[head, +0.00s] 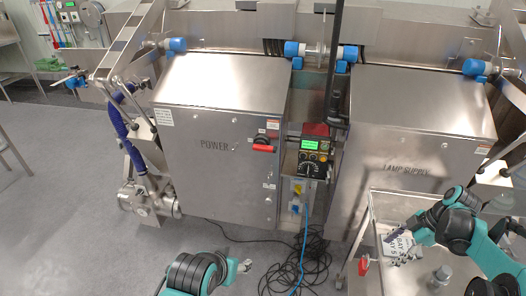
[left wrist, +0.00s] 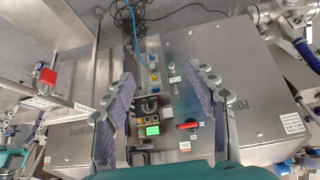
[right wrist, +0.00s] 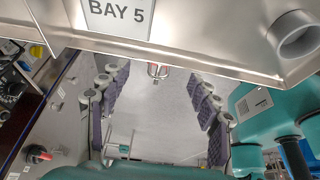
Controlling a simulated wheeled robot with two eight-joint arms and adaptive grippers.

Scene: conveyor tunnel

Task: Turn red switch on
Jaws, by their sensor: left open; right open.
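The red switch (head: 263,146) is on the front of the steel POWER cabinet (head: 212,145), near its upper right. Its red handle lies roughly level. It also shows in the left wrist view (left wrist: 188,126), below the right finger. My left gripper (left wrist: 160,76) is open and empty, with its fingers spread in front of the cabinet and apart from the switch. In the head view my left arm is low at the bottom centre. My right gripper (right wrist: 152,76) is open and empty. In the head view it is at lower right (head: 402,252), over the cart, far from the switch.
A control box (head: 314,152) with a dial and lit green parts hangs right of the switch. Black cables (head: 292,270) and a blue hose (head: 303,245) lie below. A LAMP SUPPLY cabinet (head: 405,150) and a metal cart (head: 380,204) stand right. The floor at left is clear.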

